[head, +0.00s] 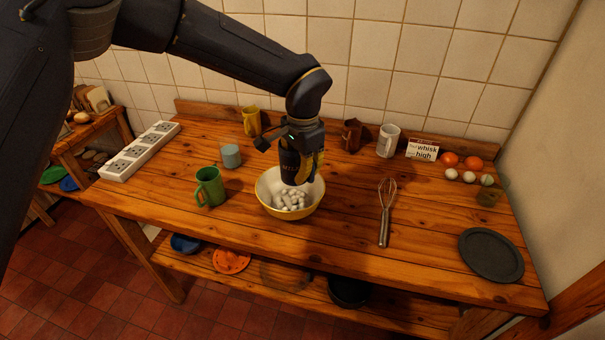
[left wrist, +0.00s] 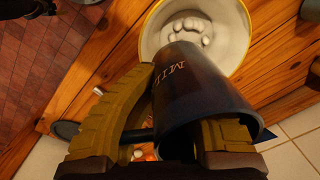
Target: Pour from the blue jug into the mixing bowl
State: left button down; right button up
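The mixing bowl (head: 262,199), yellow outside and pale inside, stands on the wooden worktop with white lumps in its bottom. My left gripper (head: 303,163) is above the bowl, shut on the blue jug (head: 289,165). In the left wrist view the jug (left wrist: 195,85) is dark blue with pale lettering beginning "MIL", and one end overlaps the bowl (left wrist: 146,40). Its rim is toward the camera; its exact tilt and contents are unclear. No stream shows. My right gripper is not in view.
A green mug (head: 211,187) and a blue-grey cup (head: 231,156) stand left of the bowl. A whisk (head: 385,215) and dark plate (head: 491,255) lie right. Behind are a yellow mug (head: 252,121), brown jug (head: 351,135), white mug (head: 388,141), sign (head: 423,151) and eggs (head: 468,176).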

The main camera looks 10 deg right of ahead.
pick_arm(q)
jog(key=shift+w+d+f+n, duration=0.1)
jog(key=shift+w+n, duration=0.05)
jog(key=shift+n, duration=0.45)
jog(key=shift+w+d+f+n, duration=0.1)
jog(key=shift+d+f+n, duration=0.25)
jog(key=shift+n, duration=0.05)
jog(key=shift+s+d+f+g+h, duration=0.25)
jog(key=shift+d+f+g+h, duration=0.35)
jog(key=shift+d+f+g, duration=0.45)
jog(key=shift+f, duration=0.15)
jog(key=shift+s+d, duration=0.1)
jog(key=shift+d, duration=0.05)
